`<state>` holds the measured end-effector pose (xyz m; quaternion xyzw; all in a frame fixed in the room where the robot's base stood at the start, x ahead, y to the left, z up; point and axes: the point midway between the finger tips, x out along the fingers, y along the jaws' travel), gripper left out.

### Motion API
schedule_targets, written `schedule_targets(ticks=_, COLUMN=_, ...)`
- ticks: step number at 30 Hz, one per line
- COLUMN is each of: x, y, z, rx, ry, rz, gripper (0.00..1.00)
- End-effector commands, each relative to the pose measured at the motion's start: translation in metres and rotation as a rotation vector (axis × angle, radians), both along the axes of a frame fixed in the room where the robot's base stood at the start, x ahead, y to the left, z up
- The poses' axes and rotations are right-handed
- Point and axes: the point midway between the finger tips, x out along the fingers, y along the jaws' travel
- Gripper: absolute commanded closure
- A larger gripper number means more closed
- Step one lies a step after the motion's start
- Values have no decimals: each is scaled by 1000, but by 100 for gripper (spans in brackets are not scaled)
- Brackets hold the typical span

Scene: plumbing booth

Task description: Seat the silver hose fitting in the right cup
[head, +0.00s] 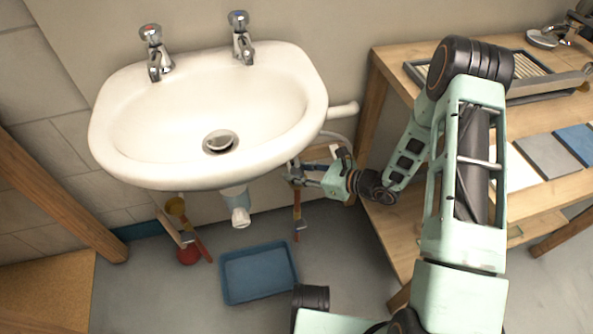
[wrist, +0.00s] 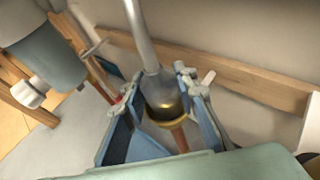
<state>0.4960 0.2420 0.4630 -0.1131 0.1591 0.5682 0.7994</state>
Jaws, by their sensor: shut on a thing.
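In the wrist view my gripper (wrist: 160,90) is shut on the silver hose fitting (wrist: 165,88), with a blue finger on each side. A grey hose runs up from the fitting. A gold-brown band (wrist: 168,112) shows at its lower end; I cannot tell whether this is the fitting's own or a cup's rim. An orange-red post (wrist: 180,140) shows below. In the head view my gripper (head: 290,172) is under the sink's right side, above an orange-red post (head: 298,225). The right cup is not clearly visible.
The white sink (head: 210,115) overhangs my gripper's left, with a drain pipe (head: 236,205) below. A blue tray (head: 258,273) lies on the floor. A wooden workbench (head: 385,115) stands at the right. A wooden rail (wrist: 230,75) crosses the wrist view's background.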

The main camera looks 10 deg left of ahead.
Motion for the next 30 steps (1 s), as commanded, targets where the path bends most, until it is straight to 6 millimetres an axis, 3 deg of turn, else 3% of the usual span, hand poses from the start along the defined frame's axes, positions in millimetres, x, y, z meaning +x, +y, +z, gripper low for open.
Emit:
schedule_targets(ticks=1, x=0, y=0, z=1, rx=1, ry=0, rz=0, gripper=72)
schedule_targets(ticks=6, x=0, y=0, z=1, rx=1, ry=0, rz=0, gripper=54)
schedule_targets(ticks=17, x=0, y=0, z=3, rx=0, ry=-1, rz=-1, gripper=53)
schedule_targets(ticks=23, x=1, y=0, z=26, rx=1, ry=-4, rz=0, gripper=53)
schedule_targets(ticks=30, x=1, y=0, z=67, rx=1, ry=-4, rz=-1, gripper=53)
